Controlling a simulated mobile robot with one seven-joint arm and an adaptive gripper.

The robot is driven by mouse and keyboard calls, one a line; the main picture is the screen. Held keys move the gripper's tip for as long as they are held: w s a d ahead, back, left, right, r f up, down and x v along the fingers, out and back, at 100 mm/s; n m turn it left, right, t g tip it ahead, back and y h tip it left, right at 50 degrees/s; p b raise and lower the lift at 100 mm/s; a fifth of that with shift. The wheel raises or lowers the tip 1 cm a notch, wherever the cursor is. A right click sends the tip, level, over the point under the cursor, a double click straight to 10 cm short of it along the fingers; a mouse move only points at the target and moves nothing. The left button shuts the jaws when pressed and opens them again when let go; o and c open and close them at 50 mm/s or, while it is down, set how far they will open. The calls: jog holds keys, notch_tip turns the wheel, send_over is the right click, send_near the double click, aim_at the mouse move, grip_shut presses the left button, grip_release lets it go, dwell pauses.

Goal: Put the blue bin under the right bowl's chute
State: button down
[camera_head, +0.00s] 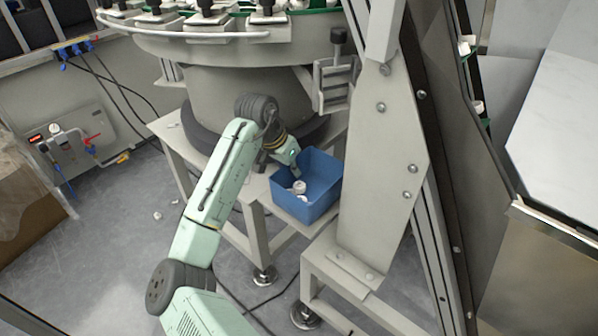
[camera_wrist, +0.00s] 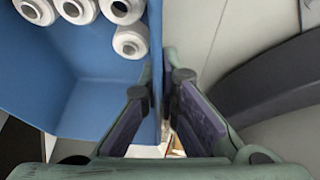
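The blue bin (camera_head: 322,182) stands upright on a low ledge of the grey frame, below the round bowl machine. A few white caps (camera_head: 299,187) lie in it. In the wrist view the bin (camera_wrist: 85,85) fills the left side, with white caps (camera_wrist: 131,40) at the top. My gripper (camera_head: 294,170) reaches down at the bin's left wall. In the wrist view my gripper (camera_wrist: 160,95) has one finger inside the bin and one outside, close against the wall and shut on it. The contact itself is partly hidden. Which bowl this is cannot be told.
The bowl machine (camera_head: 240,90) stands above and behind the bin. A slanted grey post (camera_head: 385,170) rises close to its right. A metal cabinet (camera_head: 540,270) is at the far right. A cardboard box (camera_head: 30,205) stands at the left. Open floor (camera_head: 110,260) lies at the lower left.

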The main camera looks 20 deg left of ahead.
jog(key=shift+w+d, duration=0.2)
jog(key=shift+w, duration=0.35)
jog(key=shift+w+d, duration=0.15)
jog(key=shift+w, duration=0.35)
jog(key=shift+w+f+p, duration=0.1)
jog(key=shift+f+p, duration=0.25)
jog(key=shift+f, duration=1.5)
jog(key=c, duration=2.3)
grip_release()
jog(key=shift+f, duration=0.15)
jog(key=o, duration=0.5)
jog(key=b+v, duration=0.1)
jog(key=v, duration=1.1)
